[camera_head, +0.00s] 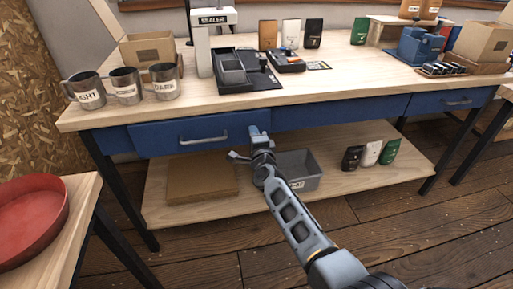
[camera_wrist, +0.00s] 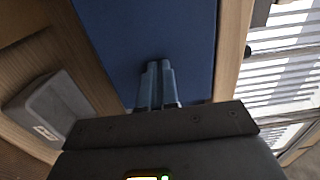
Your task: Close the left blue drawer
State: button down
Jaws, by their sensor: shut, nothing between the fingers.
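The left blue drawer (camera_head: 185,135) is under the left part of the workbench top, with a metal bar handle across its front. Its front looks close to the blue apron (camera_head: 335,112); any small gap is hard to tell. My gripper (camera_head: 257,130) is at the drawer's right end, with its fingers shut and empty, pointing at the blue front. In the wrist view my shut fingers (camera_wrist: 158,66) lie against a plain blue panel (camera_wrist: 150,25) that fills the middle. I cannot tell whether the tips touch it. The handle does not show there.
Three metal mugs (camera_head: 124,86) stand on the bench's left end, near a sealer (camera_head: 213,45). A second blue drawer (camera_head: 440,101) is at right. On the lower shelf are a grey bin (camera_head: 300,172), a flat cardboard box (camera_head: 202,180) and several pouches. A red tray (camera_head: 30,215) is at left.

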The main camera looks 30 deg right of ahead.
aim_at(251, 124)
jog(key=b+x, duration=0.1)
jog(key=x, duration=0.2)
jog(key=shift+w+d+f+b, duration=0.1)
jog(key=shift+w+b, duration=0.15)
jog(key=shift+b, duration=0.05)
jog(key=shift+w+r, duration=0.25)
jog(key=shift+r, duration=0.1)
jog(key=shift+d, duration=0.1)
jog(key=shift+s, duration=0.1)
